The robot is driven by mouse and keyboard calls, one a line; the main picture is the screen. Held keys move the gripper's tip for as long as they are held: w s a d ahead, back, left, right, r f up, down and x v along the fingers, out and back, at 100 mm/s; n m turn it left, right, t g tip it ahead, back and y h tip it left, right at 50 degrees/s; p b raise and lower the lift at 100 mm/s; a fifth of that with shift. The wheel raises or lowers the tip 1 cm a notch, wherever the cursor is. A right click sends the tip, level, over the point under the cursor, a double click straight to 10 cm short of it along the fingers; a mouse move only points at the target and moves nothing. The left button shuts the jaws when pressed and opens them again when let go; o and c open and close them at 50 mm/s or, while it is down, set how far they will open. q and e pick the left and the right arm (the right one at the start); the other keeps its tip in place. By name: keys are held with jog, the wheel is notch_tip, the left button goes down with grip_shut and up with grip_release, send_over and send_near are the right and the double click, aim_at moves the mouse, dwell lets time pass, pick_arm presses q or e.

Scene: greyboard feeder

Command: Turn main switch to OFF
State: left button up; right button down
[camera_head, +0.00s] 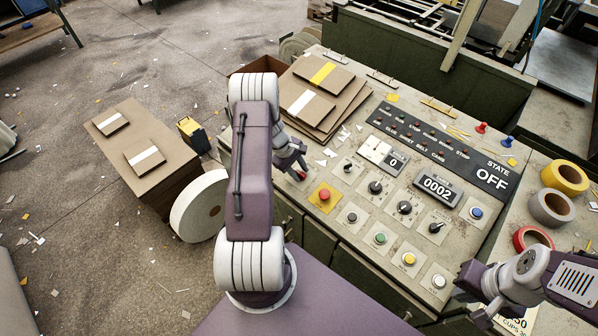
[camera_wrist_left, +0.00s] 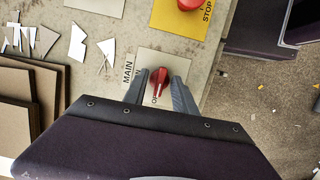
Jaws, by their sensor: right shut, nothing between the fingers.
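The main switch is a red rotary knob (camera_wrist_left: 159,81) on a pale plate lettered MAIN (camera_wrist_left: 128,72). In the left wrist view its handle runs roughly along the picture's vertical; part of the lettering beside it is covered. My left gripper (camera_wrist_left: 160,88) has a finger on each side of the knob, with small gaps visible, so it looks open around it. In the head view the left gripper (camera_head: 297,166) is low over the panel's left edge and partly hides the red knob (camera_head: 301,175). My right gripper (camera_head: 470,296) is shut and empty at the panel's lower right.
A red stop button on a yellow plate (camera_head: 325,197) sits close beside the switch. Several knobs and buttons cover the panel (camera_head: 340,222). The state display (camera_head: 491,179) reads OFF. Greyboard sheets (camera_head: 335,108) lie behind the left gripper; tape rolls (camera_head: 551,208) stand right.

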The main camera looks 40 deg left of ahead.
pick_arm(q)
jog(key=v, duration=0.9)
jog(key=shift+a, duration=0.1)
